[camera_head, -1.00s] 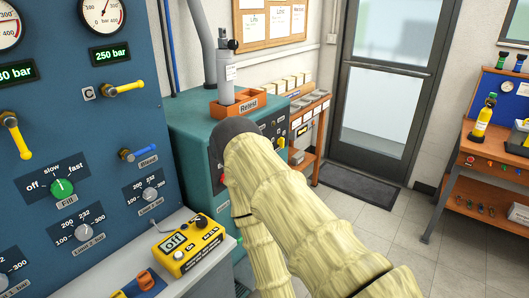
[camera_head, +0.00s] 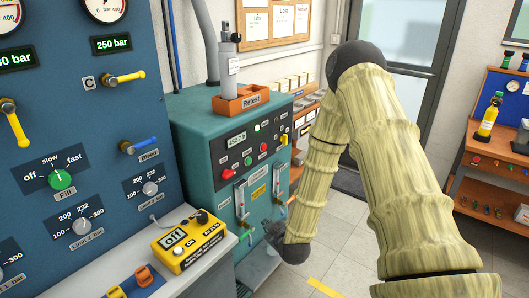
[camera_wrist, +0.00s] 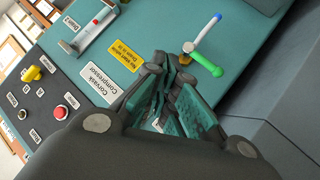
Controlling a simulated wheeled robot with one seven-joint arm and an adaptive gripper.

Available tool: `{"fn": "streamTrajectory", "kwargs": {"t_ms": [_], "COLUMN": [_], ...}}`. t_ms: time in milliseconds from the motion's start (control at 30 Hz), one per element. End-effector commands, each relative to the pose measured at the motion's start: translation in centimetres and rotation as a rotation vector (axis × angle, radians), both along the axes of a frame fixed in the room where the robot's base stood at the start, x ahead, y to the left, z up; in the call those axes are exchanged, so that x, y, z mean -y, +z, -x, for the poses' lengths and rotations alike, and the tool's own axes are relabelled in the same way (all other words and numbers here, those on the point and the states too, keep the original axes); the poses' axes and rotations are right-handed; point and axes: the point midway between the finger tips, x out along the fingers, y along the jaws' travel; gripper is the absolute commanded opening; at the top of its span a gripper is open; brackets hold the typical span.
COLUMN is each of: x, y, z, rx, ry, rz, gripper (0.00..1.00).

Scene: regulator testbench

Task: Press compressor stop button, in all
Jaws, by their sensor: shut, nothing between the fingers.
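The compressor is a teal cabinet (camera_head: 195,130) with a black control panel (camera_head: 222,157). In the head view the panel carries a left red button (camera_head: 224,174), a right red button (camera_head: 263,147), a green button (camera_head: 248,160) and a small display (camera_head: 237,138). The button labels are too small to read there. In the wrist view a red button (camera_wrist: 59,112) and a yellow knob (camera_wrist: 32,73) show on the panel at left. My gripper (camera_wrist: 165,75) is shut and empty, facing the cabinet front beside the Corvask Compressor label (camera_wrist: 100,83). In the head view my gripper (camera_head: 272,232) is low before the cabinet, apart from the panel.
Flow-tube gauges (camera_head: 240,198) are on the cabinet front; a lever valve (camera_wrist: 205,55) is near my fingers in the wrist view. An orange Retest tray (camera_head: 240,103) sits on top. A blue gauge panel (camera_head: 110,130) and yellow device (camera_head: 188,240) are at left.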

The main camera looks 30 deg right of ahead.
Motion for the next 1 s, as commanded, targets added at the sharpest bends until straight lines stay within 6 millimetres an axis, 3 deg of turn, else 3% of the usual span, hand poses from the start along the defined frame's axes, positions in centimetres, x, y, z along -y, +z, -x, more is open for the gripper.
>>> {"fn": "streamTrajectory", "kwargs": {"t_ms": [33, 200, 400, 500, 700, 1000], "x": [1.6, 6.7, 11.9, 13.6, 15.0, 15.0], "y": [1.7, 8.1, 14.5, 16.5, 18.3, 18.3], "z": [-1.5, -5.3, -7.4, -7.8, -8.0, -8.0], "rx": [0.057, 0.228, 0.373, 0.414, 0.446, 0.446], "ry": [-0.009, -0.042, -0.105, -0.132, -0.157, -0.156], "rz": [0.037, 0.190, 0.352, 0.406, 0.454, 0.455], "gripper": [0.00, 0.00, 0.00, 0.00, 0.00, 0.00]}}
